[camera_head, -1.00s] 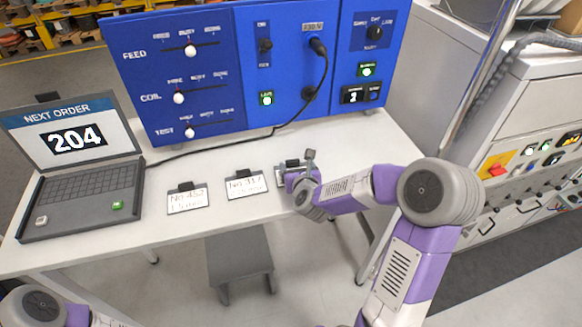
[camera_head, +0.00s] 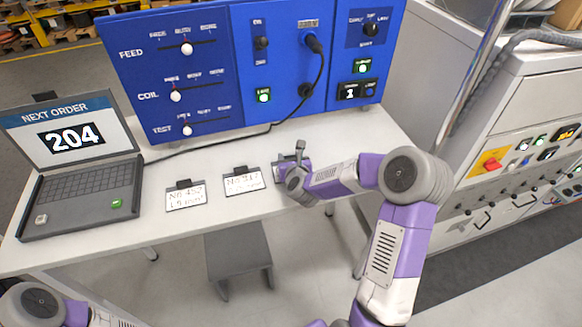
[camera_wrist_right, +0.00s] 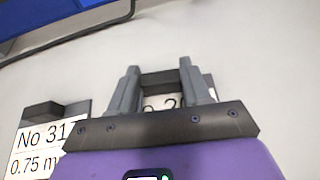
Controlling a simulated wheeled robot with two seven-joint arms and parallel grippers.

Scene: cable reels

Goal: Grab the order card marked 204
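A white order card with a dark clip (camera_wrist_right: 161,84) lies on the table under my right gripper; in the right wrist view "o 2" shows of its number, the rest hidden by the gripper. My right gripper (camera_wrist_right: 159,78) has its fingers apart, one on each side of this clip, with very little gap. In the head view my right gripper (camera_head: 284,172) covers most of this card. The card marked No 317 (camera_head: 243,183) lies to its left, and the card marked No 452 (camera_head: 186,198) lies further left. My left gripper is out of view.
A laptop (camera_head: 78,185) showing "NEXT ORDER 204" stands at the table's left. A blue control panel (camera_head: 215,75) with a black cable stands along the back. A grey stool (camera_head: 238,250) is under the table's front edge. A grey machine cabinet (camera_head: 530,110) stands right.

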